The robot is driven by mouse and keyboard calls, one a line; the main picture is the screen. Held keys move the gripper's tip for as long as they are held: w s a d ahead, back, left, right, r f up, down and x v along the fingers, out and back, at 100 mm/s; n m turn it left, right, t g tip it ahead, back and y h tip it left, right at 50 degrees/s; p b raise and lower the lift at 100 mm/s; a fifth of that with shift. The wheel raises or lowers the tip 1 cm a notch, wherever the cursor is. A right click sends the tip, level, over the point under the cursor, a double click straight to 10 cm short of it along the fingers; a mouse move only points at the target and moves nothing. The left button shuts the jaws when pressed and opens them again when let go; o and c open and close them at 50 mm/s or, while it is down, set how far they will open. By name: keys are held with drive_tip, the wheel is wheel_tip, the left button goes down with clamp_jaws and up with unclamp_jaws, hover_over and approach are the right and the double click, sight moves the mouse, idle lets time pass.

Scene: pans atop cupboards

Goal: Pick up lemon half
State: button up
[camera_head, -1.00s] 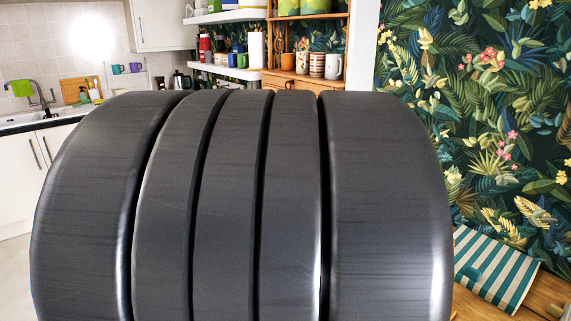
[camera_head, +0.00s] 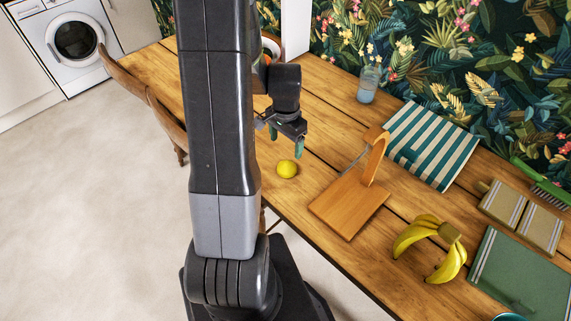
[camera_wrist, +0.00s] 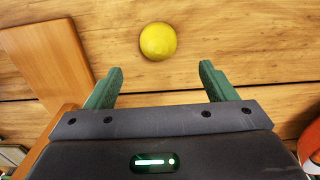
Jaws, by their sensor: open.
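The lemon half (camera_head: 287,169) is a yellow dome on the wooden table, near its front edge in the head view. Its cut face does not show. In the wrist view the lemon half (camera_wrist: 158,41) lies beyond the fingertips, roughly centred between them. My gripper (camera_head: 286,141) hangs over the table with green fingers pointing down, behind the lemon half in the head view. In the wrist view my gripper (camera_wrist: 161,67) is open with nothing between its fingers, apart from the lemon half.
A wooden stand (camera_head: 350,203) with an upright hook is right of the lemon half. A red object (camera_wrist: 311,150) shows at the wrist view's right edge. Chairs (camera_head: 165,120) stand left.

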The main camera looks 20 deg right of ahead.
sight(287, 163)
wheel_tip(287, 163, down, 5)
drive_tip(key=shift+s+d+f+p, duration=0.1)
drive_tip(key=shift+f+p, duration=0.25)
drive_tip(key=shift+f, duration=1)
drive_tip(key=shift+d+f+p, duration=0.1)
drive_tip(key=shift+f+p, duration=0.2)
drive_tip(key=shift+f, duration=1)
drive_tip(key=c, duration=1.1)
drive_tip(key=shift+r, duration=0.1)
